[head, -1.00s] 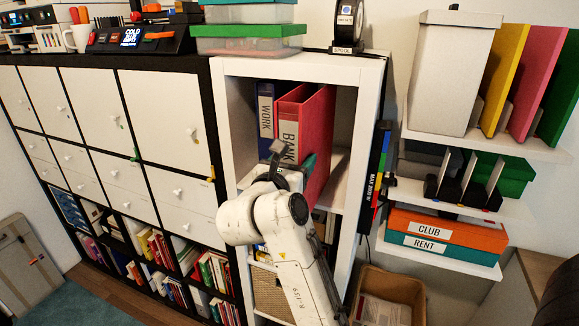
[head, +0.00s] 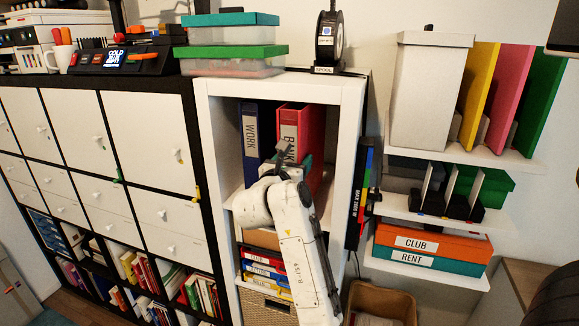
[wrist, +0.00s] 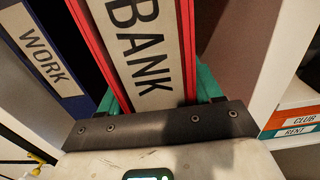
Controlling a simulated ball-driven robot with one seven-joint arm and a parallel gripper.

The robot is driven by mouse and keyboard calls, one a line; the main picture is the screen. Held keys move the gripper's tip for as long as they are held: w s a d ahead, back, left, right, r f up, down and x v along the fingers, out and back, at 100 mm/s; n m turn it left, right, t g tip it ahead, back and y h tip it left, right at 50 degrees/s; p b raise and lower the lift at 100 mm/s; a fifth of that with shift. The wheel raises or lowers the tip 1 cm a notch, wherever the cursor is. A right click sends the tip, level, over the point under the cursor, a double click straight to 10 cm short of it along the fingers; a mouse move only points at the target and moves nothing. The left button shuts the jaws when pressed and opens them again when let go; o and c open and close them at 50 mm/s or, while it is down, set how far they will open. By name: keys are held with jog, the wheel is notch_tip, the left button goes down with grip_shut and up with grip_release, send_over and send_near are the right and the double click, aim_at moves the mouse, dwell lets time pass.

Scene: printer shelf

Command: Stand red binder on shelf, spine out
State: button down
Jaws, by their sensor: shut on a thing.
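The red binder (head: 312,121) stands upright in the top compartment of the white shelf (head: 216,120). Its spine, labelled BANK, faces outward, and it also fills the middle of the wrist view (wrist: 185,40). My gripper (wrist: 152,100) is shut on the lower part of the binder, with a green finger on each side of the spine. In the head view my arm hides the binder's lower front, so I cannot tell whether its base rests on the shelf board. The blue binder labelled WORK (head: 251,143) stands to the left, with a gap between them.
The compartment's right wall (wrist: 250,60) is right of the binder, with some free room between. Stacked boxes (head: 230,60) and a spool (head: 330,45) stand on top. Wall shelves with CLUB (head: 430,243) and RENT boxes are to the right. A bin (head: 380,300) stands low right.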

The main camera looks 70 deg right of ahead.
jog(key=d, duration=0.6)
jog(key=shift+w+d+r, duration=0.15)
jog(key=shift+w+d, duration=0.15)
jog(key=shift+d, duration=0.1)
jog(key=shift+f, duration=0.25)
dwell(0.6)
jog(key=c, duration=0.5)
grip_release()
jog(key=o, duration=0.4)
jog(key=shift+f, duration=0.1)
jog(key=a+b, duration=0.1)
jog(key=a, duration=0.2)
jog(key=a+b, duration=0.1)
jog(key=a, duration=0.3)
jog(key=s+a+b, duration=0.1)
jog(key=a, duration=0.2)
jog(key=shift+a, duration=0.35)
